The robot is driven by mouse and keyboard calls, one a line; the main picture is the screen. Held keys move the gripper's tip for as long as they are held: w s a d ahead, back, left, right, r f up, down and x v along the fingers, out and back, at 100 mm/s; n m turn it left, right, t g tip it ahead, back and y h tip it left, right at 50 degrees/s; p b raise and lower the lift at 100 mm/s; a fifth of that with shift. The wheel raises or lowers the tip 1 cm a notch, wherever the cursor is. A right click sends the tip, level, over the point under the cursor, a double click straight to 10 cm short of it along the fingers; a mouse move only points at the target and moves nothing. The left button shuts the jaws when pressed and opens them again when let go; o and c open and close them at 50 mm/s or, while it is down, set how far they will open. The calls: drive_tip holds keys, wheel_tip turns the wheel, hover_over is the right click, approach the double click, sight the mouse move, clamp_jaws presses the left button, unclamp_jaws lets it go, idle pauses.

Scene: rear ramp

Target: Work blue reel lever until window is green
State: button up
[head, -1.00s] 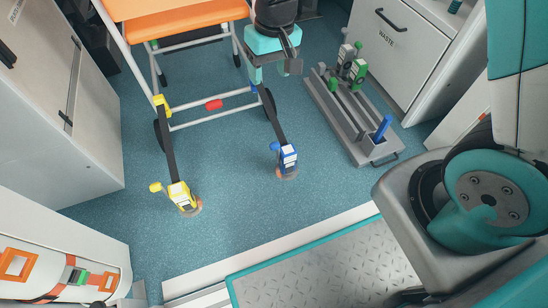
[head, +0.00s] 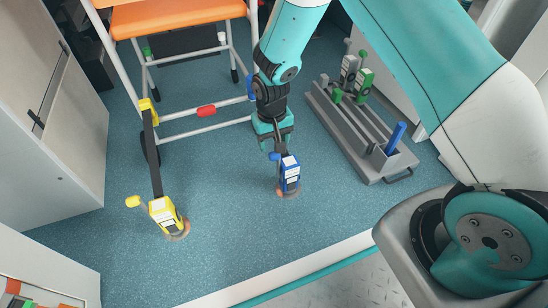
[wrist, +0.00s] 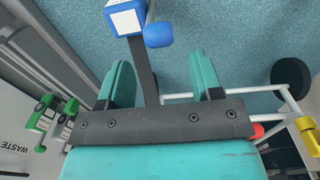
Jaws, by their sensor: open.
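The blue reel (head: 289,174) stands on the floor at the end of a dark strap, with a pale label face. Its blue lever knob (head: 274,156) sticks out on the left side. In the wrist view the blue reel (wrist: 125,19) is at the top edge, with the rounded lever (wrist: 159,35) beside it. My gripper (wrist: 163,78) is open and empty, fingers pointing towards the lever, which lies beyond the fingertips. The dark strap passes through the view between the fingers. In the head view my gripper (head: 276,146) is just above the reel. The window's colour cannot be made out.
A yellow reel (head: 165,212) with its own strap stands to the left. The orange-topped stretcher (head: 175,18) is behind. A grey rack (head: 372,163) holding grey and green reels and a blue bar is at right. Blue floor between the two reels is clear.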

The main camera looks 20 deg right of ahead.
sight(273, 153)
wheel_tip(273, 153, down, 6)
drive_tip(key=shift+r+b, duration=0.15)
drive_tip(key=shift+b, duration=1.05)
